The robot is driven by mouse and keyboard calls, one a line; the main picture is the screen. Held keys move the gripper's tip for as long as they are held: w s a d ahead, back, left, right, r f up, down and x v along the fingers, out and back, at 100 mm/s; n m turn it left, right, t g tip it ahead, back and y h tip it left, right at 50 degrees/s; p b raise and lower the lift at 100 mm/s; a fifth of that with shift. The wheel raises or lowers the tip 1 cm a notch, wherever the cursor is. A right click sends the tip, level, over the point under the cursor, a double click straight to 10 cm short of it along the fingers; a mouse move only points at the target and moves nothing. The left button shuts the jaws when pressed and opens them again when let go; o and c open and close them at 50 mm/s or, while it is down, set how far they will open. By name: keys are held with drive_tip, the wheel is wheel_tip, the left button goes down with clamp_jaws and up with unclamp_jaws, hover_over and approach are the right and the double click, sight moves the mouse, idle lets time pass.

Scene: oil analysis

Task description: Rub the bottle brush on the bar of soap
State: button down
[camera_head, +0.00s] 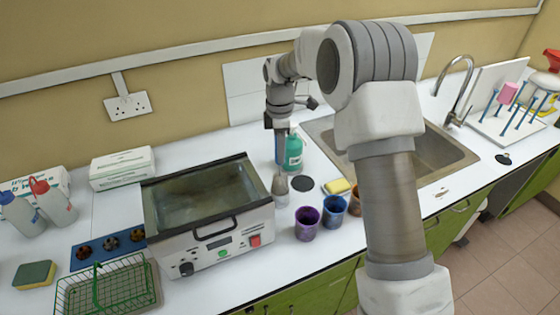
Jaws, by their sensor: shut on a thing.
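My gripper (279,122) points down over the counter between the water bath and the sink. It is shut on the bottle brush (280,184), which hangs roughly upright with its grey bristle end lowest. I cannot tell whether the bristles touch the counter. A small yellow block (339,186), which looks like the bar of soap, lies to the right of the brush, near the sink's front left corner. The brush is apart from it. Small size leaves the block's identity uncertain.
A green bottle (294,152) stands just behind the brush. A black disc (303,184) lies between brush and block. Purple (307,222), blue (333,210) and brown (355,204) cups stand in front. The water bath (212,242) is left; the sink (432,156) is right.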

drive_tip(key=r, duration=0.4)
drive_tip(key=d+r, duration=0.1)
drive_tip(key=r, duration=0.2)
drive_tip(key=shift+w, duration=0.1)
drive_tip(key=d+t+h+p, duration=0.25)
drive_tip(key=d+p, duration=0.35)
drive_tip(key=d, duration=0.9)
wheel_tip(320, 180, down, 7)
drive_tip(key=b, duration=0.5)
drive_tip(key=shift+w+d+t, duration=0.2)
drive_tip(key=shift+d+t, duration=0.15)
drive_tip(key=shift+d, duration=0.05)
drive_tip(key=shift+f+b, duration=0.4)
drive_tip(key=shift+f, duration=0.3)
idle(0.6)
drive_tip(key=shift+r, duration=0.1)
wheel_tip(320, 180, up, 7)
drive_tip(key=p, duration=0.5)
idle(0.3)
idle(0.5)
